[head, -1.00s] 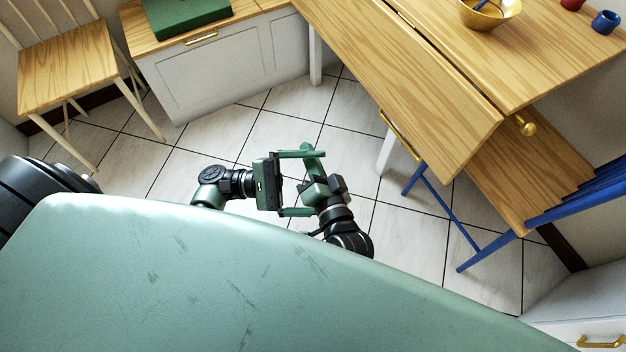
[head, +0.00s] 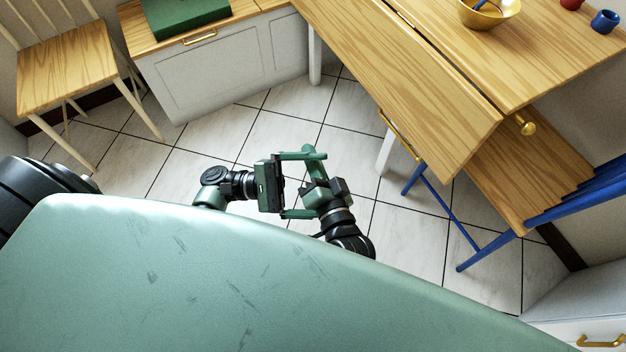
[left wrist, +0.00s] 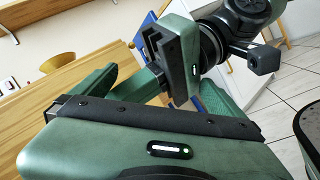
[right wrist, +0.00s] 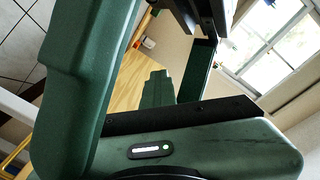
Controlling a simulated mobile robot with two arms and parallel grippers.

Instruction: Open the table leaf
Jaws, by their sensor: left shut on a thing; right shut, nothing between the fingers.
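The wooden table leaf (head: 400,85) runs along the near side of the table top (head: 530,55), joined at a dark seam. It seems to slope down from the seam; its exact angle is unclear. A brass pull (head: 402,135) is on its lower edge. A brass knob (head: 526,125) is at the table's end. My left gripper (head: 305,185) is over the floor, left of the leaf, with its fingers apart around part of my right gripper (head: 313,155); the contact is unclear. The right gripper is shut and empty. Both are clear of the leaf. The left wrist view shows them interlocked.
A brass bowl (head: 489,12), a blue mug (head: 605,21) and a red cup (head: 571,4) stand on the table. A blue chair (head: 535,185) is beneath its end. A wooden chair (head: 65,75) stands at the left, beside a white bench (head: 220,75). Tiled floor between is free.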

